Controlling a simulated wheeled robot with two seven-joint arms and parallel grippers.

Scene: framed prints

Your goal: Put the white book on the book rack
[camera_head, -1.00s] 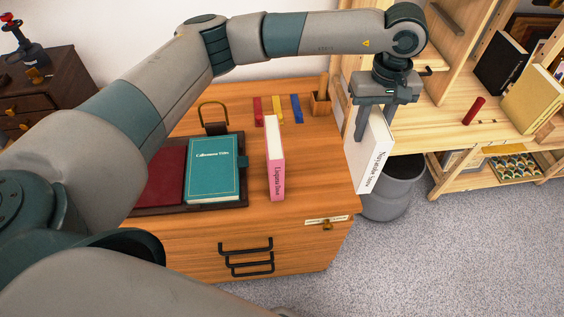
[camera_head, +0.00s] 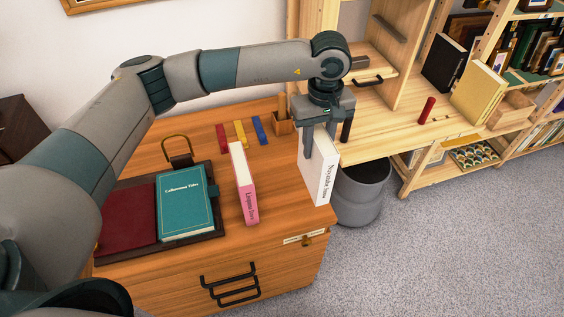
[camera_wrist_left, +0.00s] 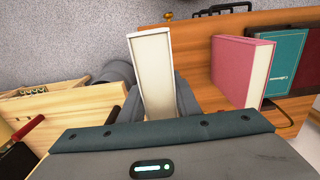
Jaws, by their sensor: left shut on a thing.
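The white book (camera_head: 318,172) hangs upright from my left gripper (camera_head: 328,138), which is shut on its top part. In the head view it overlaps the right edge of the wooden desk (camera_head: 275,190); I cannot tell whether it touches the desk. In the left wrist view the white book (camera_wrist_left: 155,75) stands between the fingers, with a pale page edge showing. A wooden shelf unit (camera_head: 385,128), likely the book rack, stands to the right, with a black book (camera_head: 443,64) and a yellow book (camera_head: 478,95) upright on its board. My right gripper is out of view.
A pink book (camera_head: 245,190) stands on the desk, left of the white book. A teal book (camera_head: 186,203) lies on a dark tray. A grey bin (camera_head: 362,192) stands between desk and shelf.

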